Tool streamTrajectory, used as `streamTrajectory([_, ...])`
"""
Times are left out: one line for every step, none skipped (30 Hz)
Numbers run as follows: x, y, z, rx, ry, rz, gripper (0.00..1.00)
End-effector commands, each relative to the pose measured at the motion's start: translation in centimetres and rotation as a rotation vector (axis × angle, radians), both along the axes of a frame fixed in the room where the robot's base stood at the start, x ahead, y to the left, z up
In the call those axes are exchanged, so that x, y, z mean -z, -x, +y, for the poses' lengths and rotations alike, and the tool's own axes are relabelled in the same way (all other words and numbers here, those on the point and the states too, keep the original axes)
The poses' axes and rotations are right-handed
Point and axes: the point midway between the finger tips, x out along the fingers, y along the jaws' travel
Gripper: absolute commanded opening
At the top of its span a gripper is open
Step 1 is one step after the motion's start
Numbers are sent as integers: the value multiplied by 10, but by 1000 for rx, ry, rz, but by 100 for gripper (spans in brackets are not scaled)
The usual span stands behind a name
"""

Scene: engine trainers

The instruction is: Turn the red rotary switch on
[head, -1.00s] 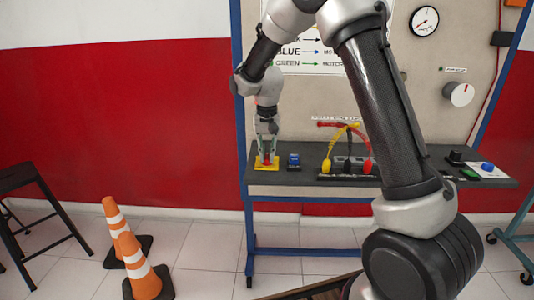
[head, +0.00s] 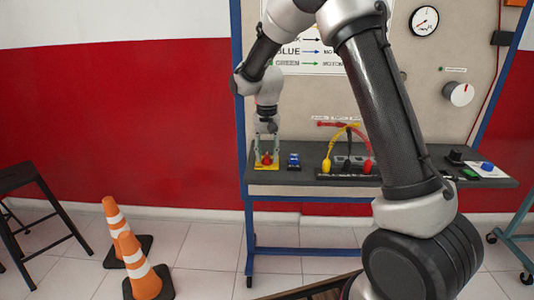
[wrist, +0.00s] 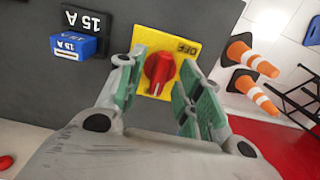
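The red rotary switch (wrist: 160,67) sits on a yellow plate (wrist: 151,35) on the dark bench top, at the bench's left end in the head view (head: 267,160). An upside-down "OFF" label is on the plate above and right of the knob in the wrist view. A pale mark on the knob is at its lower end, away from that label. My gripper (wrist: 162,63) is open, with one green-padded finger on each side of the knob and gaps visible between. It also shows in the head view (head: 267,149). The plate's lower corners are partly hidden by the fingers.
A blue 15 A block (wrist: 75,45) is close beside the switch. Yellow, black and red cables (head: 347,150) stand at the bench's middle. A panel (head: 300,100) rises behind the bench. Orange cones (head: 140,268) are on the floor to the left.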

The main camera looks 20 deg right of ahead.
Motion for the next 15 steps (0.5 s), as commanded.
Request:
streamTrajectory([-3,-1,0,0,0,-2,36])
streamTrajectory([-6,-1,0,0,0,-2,36])
streamTrajectory([-11,-1,0,0,0,-2,36])
streamTrajectory([-16,-1,0,0,-1,-3,36])
streamTrajectory([-22,-1,0,0,-2,-5,36])
streamTrajectory([-30,-1,0,0,-2,-5,36])
streamTrajectory([-37,-1,0,0,-1,-6,36])
streamTrajectory([-44,-1,0,0,-2,-5,36])
streamTrajectory([-54,-1,0,0,-1,-6,36])
streamTrajectory([-61,-1,0,0,-1,-6,36])
streamTrajectory([-67,-1,0,0,-2,-5,36])
streamTrajectory([-76,-1,0,0,-2,-5,36])
streamTrajectory([-82,-1,0,0,-2,-5,36])
streamTrajectory([-88,-1,0,0,-2,-5,36])
streamTrajectory([-95,-1,0,0,-1,-3,36])
